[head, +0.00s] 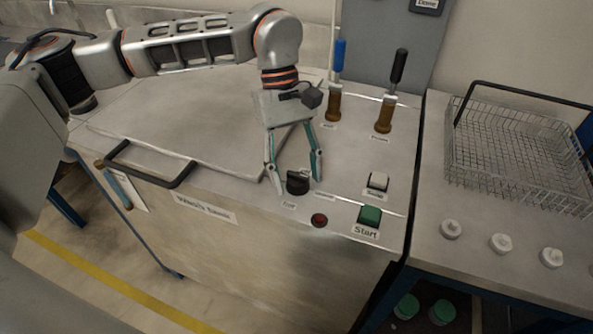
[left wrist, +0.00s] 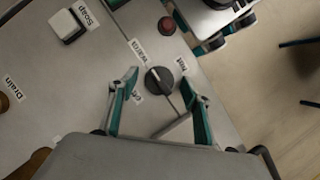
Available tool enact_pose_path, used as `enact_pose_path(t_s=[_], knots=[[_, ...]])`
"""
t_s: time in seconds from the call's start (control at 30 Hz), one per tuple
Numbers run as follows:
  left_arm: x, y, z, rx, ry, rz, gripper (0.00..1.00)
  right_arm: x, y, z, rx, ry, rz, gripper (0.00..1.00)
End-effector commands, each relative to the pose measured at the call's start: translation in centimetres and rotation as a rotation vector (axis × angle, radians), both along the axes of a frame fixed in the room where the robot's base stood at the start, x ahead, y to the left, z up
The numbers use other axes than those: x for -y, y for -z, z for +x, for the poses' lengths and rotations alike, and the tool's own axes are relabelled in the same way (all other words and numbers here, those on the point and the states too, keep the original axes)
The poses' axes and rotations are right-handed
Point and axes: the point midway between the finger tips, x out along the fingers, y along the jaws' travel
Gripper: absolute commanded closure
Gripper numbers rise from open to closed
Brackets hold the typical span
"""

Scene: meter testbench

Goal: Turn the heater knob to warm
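The black heater knob (head: 297,182) sits on the bench's sloped panel. In the left wrist view the knob (left wrist: 159,80) has labels Off (left wrist: 138,97), Warm (left wrist: 137,50) and Hot (left wrist: 182,65) around it. Its ridge slants toward the upper left, but I cannot tell exactly which label it points at. My left gripper (head: 295,177) is open, pointing down, with one finger on either side of the knob. In the left wrist view its fingers (left wrist: 160,84) stand apart from the knob. Teal-edged parts at the top right may be my right gripper; their state is unclear.
A red light (head: 319,220), the green Start button (head: 370,215) and the white Soap button (head: 378,181) are close by. Two levers, blue-handled (head: 339,65) and black-handled (head: 397,75), stand behind. A closed lid (head: 190,130) lies left; a wire basket (head: 515,150) stands right.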

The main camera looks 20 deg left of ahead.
Motion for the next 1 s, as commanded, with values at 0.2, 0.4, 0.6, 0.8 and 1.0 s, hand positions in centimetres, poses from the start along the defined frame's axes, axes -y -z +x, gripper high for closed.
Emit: enact_pose_path(t_s=[0.2, 0.4, 0.6, 0.8, 1.0], knots=[[0.0, -0.2, 0.0, 0.001, -0.001, -0.001, 0.52, 0.0, 0.2, -0.2, -0.005, -0.001, -0.001, 1.0], [-0.5, -1.9, 0.7, 0.005, -0.004, -0.001, 0.52, 0.0, 0.1, -0.1, -0.002, 0.0, 0.0, 1.0], [-1.5, -5.7, 1.8, 0.005, -0.004, -0.001, 0.52, 0.0, 0.0, 0.0, 0.0, 0.0, 0.0, 1.0], [-2.5, -9.1, 2.8, 0.005, -0.002, -0.001, 0.52, 0.0, 0.0, 0.0, 0.001, 0.0, 0.0, 1.0], [-3.0, -10.8, 3.3, 0.001, -0.001, 0.0, 0.52, 0.0, -0.1, 0.0, 0.001, 0.0, 0.0, 1.0]])
